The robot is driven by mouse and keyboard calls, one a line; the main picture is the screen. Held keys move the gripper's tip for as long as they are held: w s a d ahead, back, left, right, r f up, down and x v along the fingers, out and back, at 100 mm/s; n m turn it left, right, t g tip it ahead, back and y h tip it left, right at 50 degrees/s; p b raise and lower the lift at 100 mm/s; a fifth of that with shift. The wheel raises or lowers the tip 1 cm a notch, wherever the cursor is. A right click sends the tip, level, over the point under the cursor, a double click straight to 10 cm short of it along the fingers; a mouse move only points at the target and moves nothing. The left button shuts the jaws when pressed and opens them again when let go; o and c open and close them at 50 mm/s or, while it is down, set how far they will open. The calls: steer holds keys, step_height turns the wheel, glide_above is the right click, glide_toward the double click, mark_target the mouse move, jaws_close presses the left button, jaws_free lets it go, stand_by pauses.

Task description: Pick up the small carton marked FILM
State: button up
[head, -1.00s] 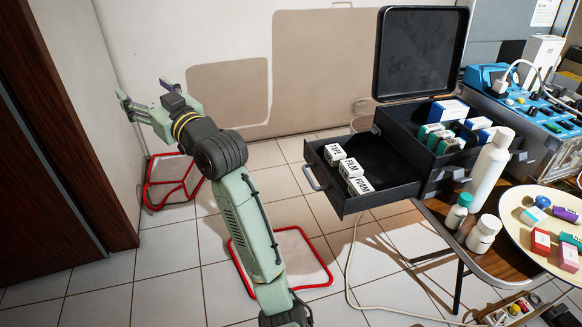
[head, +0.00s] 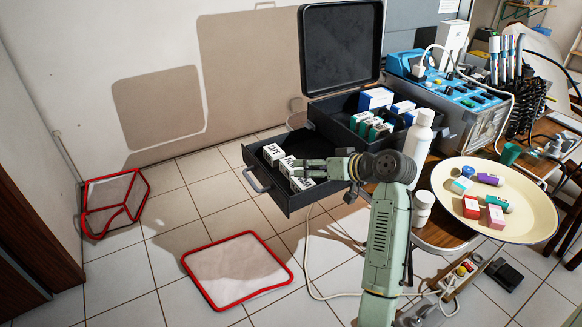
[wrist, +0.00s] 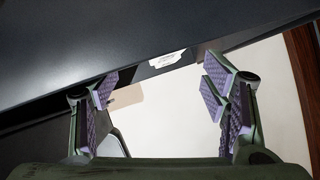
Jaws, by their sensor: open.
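The white FILM carton (head: 287,164) stands in the open dark drawer, between the TAPE carton (head: 273,153) and the FOAM carton (head: 302,184). My gripper (head: 296,170) is above the drawer's right part, pointing left, and partly covers the FILM and FOAM cartons in the head view. In the wrist view my gripper (wrist: 160,92) is open, with its purple pads apart and nothing between them. A small white labelled patch shows beyond the fingers there; I cannot tell what it is. The FILM carton is not clearly seen in the wrist view.
The drawer (head: 262,187) belongs to a black case with a raised lid (head: 340,48). A white bottle (head: 418,140) stands right of my arm. A cream round tray (head: 535,225) holds small items farther right.

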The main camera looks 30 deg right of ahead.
mark_target(291, 168)
steer(key=shift+x, duration=0.9)
steer(key=x, duration=0.1)
steer(key=p+x, duration=0.1)
steer(key=x, duration=0.1)
steer(key=p+x, duration=0.1)
steer(key=x, duration=0.1)
steer(key=shift+w+a+r, duration=0.1)
steer(key=shift+a+r, duration=0.05)
steer(key=shift+r, duration=0.1)
steer(key=shift+w+f, duration=0.2)
steer(key=shift+f, duration=0.05)
steer(key=shift+c, duration=0.2)
steer(key=c, duration=1.1)
